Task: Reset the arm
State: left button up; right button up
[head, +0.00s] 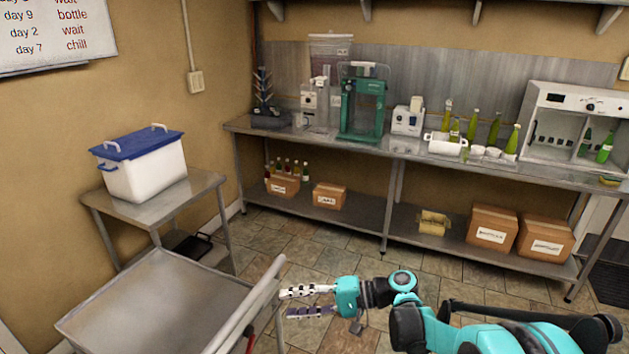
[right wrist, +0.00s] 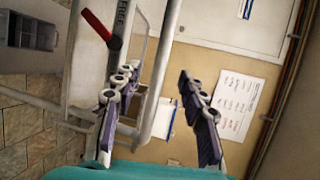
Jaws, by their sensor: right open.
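My right arm comes in from the lower right of the head view. Its turquoise wrist ends in the right gripper (head: 286,303), with two long fingers spread apart and nothing between them. The fingers point left, close to the grey handle bar of a metal cart (head: 150,305). I cannot tell whether they touch it. In the right wrist view the right gripper (right wrist: 158,75) also shows open and empty, with pale cart bars (right wrist: 165,65) behind and between the fingers. My left gripper is not in view.
A white bucket with a blue lid (head: 145,170) stands on a small side table (head: 100,200). The long steel bench (head: 400,150) at the back holds machines and green bottles, with cardboard boxes (head: 491,230) on its lower shelf. Tiled floor (head: 330,250) is open between cart and bench.

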jog(key=s+d+f+t+h, duration=0.2)
jog(key=s+d+h, duration=0.5)
jog(key=d, duration=0.5)
jog(key=s+d+f+n+t+h, duration=0.1)
jog(key=s+d+f+t+h, duration=0.1)
jog(key=s+d+t+h, duration=0.3)
jog(key=s+d+h, duration=0.3)
jog(key=s+d, duration=0.2)
jog(key=d, duration=0.2)
jog(key=shift+h, duration=0.3)
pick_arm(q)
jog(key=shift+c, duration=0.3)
pick_arm(e)
jog(key=shift+s+a+f, duration=0.1)
